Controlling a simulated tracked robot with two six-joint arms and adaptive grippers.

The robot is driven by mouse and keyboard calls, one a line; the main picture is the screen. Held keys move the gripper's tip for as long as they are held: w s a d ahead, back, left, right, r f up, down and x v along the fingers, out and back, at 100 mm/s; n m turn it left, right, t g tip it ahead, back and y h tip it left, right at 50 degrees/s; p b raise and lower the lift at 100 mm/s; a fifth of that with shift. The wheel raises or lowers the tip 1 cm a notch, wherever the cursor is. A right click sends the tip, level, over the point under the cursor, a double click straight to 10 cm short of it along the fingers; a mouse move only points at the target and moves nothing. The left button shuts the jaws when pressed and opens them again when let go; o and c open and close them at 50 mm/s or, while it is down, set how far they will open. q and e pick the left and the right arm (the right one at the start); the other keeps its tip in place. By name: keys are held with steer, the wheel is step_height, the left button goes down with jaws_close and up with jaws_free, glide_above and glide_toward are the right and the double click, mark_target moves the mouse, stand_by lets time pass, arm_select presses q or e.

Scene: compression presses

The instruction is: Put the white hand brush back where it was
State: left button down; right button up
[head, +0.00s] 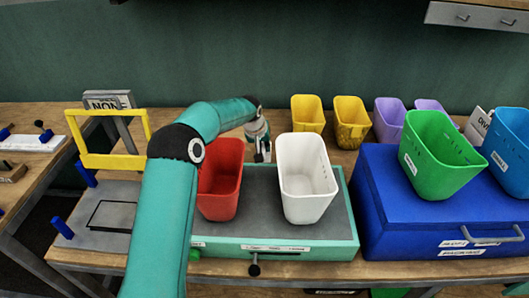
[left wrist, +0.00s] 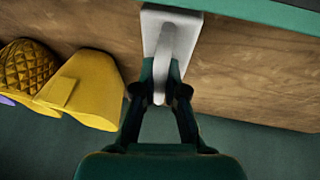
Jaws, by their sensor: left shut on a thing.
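The white hand brush (left wrist: 177,35) shows in the left wrist view, with a flat white body and a raised handle. My left gripper (left wrist: 161,88) is shut on the handle. The brush is over the wooden table top; I cannot tell whether it touches the wood. In the head view my left gripper (head: 263,155) points down behind the teal press, between the red bin and the white bin. There the brush is mostly hidden by the gripper and the press. My right gripper is not in view.
A red bin (head: 220,185) and a white bin (head: 306,185) stand on the teal press (head: 345,225). Yellow bins (head: 308,112) and purple bins (head: 388,120) stand behind. A blue press (head: 385,205) carries a green bin (head: 440,155). A yellow frame (head: 112,161) stands left.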

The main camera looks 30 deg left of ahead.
arm_select(q)
step_height(320, 180, down, 3)
steer(key=c, duration=1.2)
jaws_free()
steer(key=shift+c, duration=0.2)
steer(key=shift+r, duration=0.1)
steer(key=b+v, duration=0.1)
steer(key=v, duration=1.1)
steer(key=shift+b, duration=0.35)
steer(key=shift+w, duration=0.1)
